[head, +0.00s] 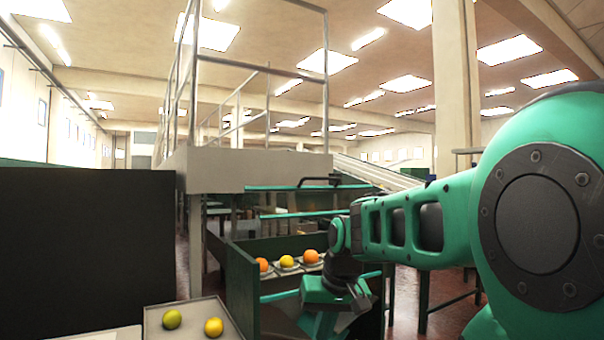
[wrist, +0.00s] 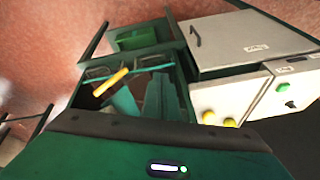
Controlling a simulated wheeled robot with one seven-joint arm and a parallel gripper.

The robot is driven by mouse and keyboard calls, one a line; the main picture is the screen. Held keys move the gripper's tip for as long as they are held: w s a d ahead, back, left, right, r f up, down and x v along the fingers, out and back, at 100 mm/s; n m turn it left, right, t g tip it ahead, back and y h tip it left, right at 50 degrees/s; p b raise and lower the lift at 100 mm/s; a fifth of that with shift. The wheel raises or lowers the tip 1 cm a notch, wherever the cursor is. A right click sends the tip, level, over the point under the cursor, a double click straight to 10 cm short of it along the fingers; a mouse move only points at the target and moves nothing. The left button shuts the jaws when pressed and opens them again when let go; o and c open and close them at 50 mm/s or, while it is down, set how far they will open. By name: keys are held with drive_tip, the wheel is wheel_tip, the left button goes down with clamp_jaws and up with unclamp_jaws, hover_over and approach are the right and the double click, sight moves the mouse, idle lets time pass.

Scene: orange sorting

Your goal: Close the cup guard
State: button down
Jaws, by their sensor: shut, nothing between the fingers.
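What looks like the cup guard (head: 300,214) is a set of teal bars with a black handle on top. In the head view it stands raised above a row of cups (head: 287,267) holding orange and yellow fruit. My gripper (head: 330,304) is low, in front of and to the right of the cups, below the guard's upper bars. It is shut and empty; its fingertips are not clear. In the wrist view, my green housing fills the bottom edge, and the guard cannot be made out with certainty.
A pale tray (head: 190,318) with two fruits is at the lower left, beside a large dark panel (head: 88,255). A railed platform (head: 245,168) stands behind. In the wrist view, a grey-white cabinet (wrist: 240,42) stands beside a dark green frame.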

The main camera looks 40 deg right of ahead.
drive_tip(key=w+d+r+t+h, duration=0.1)
drive_tip(key=w+d+r+t, duration=0.1)
drive_tip(key=w+d+r, duration=0.45)
drive_tip(key=w+d+r+t+h, duration=0.1)
drive_tip(key=w+d+r+t, duration=0.15)
drive_tip(key=r, duration=0.75)
drive_tip(key=w+d+r+t, duration=0.2)
drive_tip(key=w+d+r, duration=0.25)
drive_tip(key=r, duration=0.35)
drive_tip(key=d+r+n+t, duration=0.2)
drive_tip(key=d+r, duration=0.1)
drive_tip(key=r, duration=0.6)
drive_tip(key=d+r+n+t, duration=0.2)
drive_tip(key=d+r, duration=0.1)
drive_tip(key=r, duration=0.6)
hover_over(322, 211)
drive_tip(key=w+d, duration=0.2)
drive_tip(key=w, duration=0.1)
drive_tip(key=shift+h, duration=0.3)
wheel_tip(322, 211, down, 4)
drive_tip(key=shift+f, duration=0.15)
drive_tip(key=shift+s+f, duration=0.55)
drive_tip(key=shift+f, duration=0.3)
